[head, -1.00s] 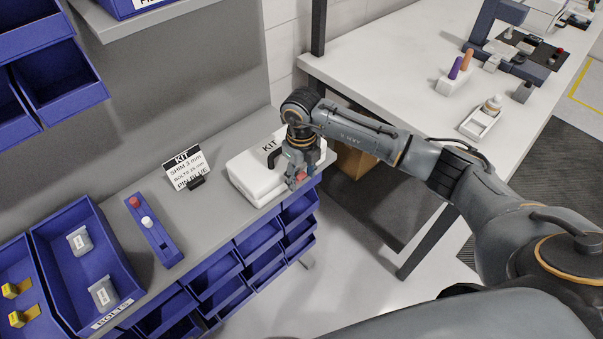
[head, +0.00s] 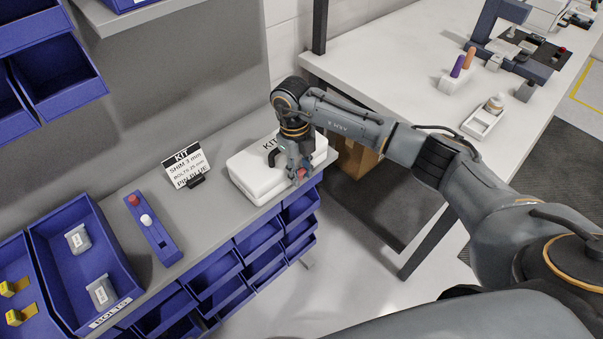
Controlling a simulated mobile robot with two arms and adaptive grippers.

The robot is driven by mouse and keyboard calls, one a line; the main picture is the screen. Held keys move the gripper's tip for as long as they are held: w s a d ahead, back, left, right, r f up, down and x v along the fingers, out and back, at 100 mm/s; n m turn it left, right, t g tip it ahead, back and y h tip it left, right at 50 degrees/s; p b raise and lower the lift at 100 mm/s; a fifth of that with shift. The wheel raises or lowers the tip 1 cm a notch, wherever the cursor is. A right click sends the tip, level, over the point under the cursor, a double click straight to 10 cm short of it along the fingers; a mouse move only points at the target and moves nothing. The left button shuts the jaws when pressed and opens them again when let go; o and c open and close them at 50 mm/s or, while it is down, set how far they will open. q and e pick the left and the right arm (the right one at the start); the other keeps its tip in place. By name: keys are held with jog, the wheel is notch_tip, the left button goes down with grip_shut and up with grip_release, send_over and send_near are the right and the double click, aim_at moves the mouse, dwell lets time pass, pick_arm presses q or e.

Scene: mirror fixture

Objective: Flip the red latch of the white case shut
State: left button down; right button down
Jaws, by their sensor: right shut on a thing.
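The white case (head: 252,184), with KIT lettering on its lid and a dark handle, lies on the grey shelf with its lid down. The red latch (head: 302,174) shows as a small red piece at the case's front edge, partly hidden by the fingers. My right gripper (head: 299,177) reaches down over the case's front right part. Its fingers are shut at the latch. My left gripper is not in view.
A KIT card (head: 187,167) stands left of the case. A blue holder (head: 154,228) with red and white knobs lies further left. Blue bins (head: 208,270) sit under the shelf edge. A white table (head: 400,60) stands at the right.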

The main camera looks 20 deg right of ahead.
jog(key=c, duration=1)
grip_release()
jog(key=shift+c, duration=0.2)
notch_tip(320, 180, up, 12)
jog(key=w, duration=0.1)
jog(key=shift+w+a, duration=0.2)
jog(key=shift+a, duration=0.05)
